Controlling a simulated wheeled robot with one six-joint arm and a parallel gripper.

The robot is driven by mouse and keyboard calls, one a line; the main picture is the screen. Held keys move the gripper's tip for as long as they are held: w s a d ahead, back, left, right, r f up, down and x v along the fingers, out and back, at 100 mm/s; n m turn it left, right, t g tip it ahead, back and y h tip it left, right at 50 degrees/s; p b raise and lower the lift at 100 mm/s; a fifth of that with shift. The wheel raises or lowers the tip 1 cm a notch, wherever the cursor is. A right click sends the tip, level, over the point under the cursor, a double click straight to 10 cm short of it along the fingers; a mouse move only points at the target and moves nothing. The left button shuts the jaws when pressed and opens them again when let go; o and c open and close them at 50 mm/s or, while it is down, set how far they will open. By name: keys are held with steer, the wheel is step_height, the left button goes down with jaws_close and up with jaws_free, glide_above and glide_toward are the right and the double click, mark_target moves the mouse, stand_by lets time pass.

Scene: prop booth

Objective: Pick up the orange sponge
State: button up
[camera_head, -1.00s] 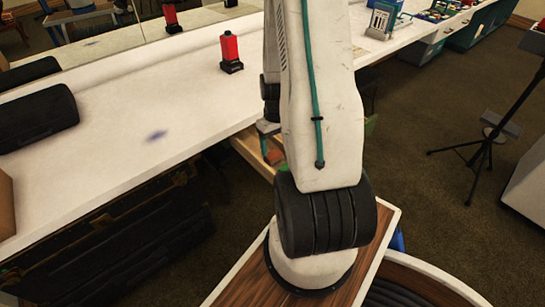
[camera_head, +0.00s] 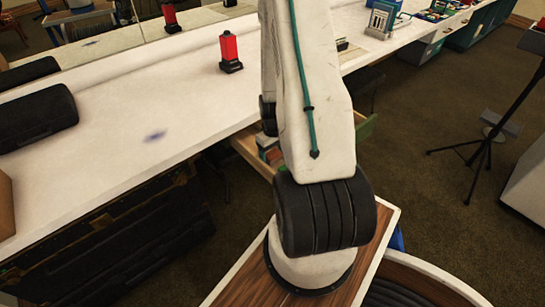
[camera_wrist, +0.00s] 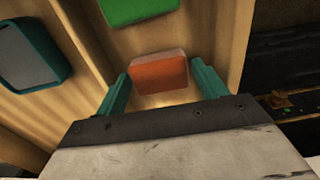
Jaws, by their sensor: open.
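The orange sponge (camera_wrist: 159,72) shows in the wrist view as a small rounded block inside a wooden drawer. My gripper (camera_wrist: 160,85) is open, with one teal finger on the left of the sponge and one on the right. The sponge lies between or just beyond the fingertips; I cannot tell whether they touch it. In the head view my arm hides the gripper and most of the open drawer (camera_head: 247,152), which sticks out below the white counter.
A green block (camera_wrist: 138,10) lies beyond the sponge, and a dark teal-rimmed object (camera_wrist: 30,52) sits in the left compartment past a wooden divider. Drawer walls are close on both sides. The white counter (camera_head: 120,120) holds a red lamp-like object (camera_head: 230,50) and a black case (camera_head: 38,118).

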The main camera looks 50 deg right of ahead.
mark_target(272, 153)
steer(key=c, duration=0.8)
steer(key=shift+r, duration=0.2)
step_height(272, 153, up, 10)
steer(key=shift+f, duration=0.15)
steer(key=shift+o, duration=0.8)
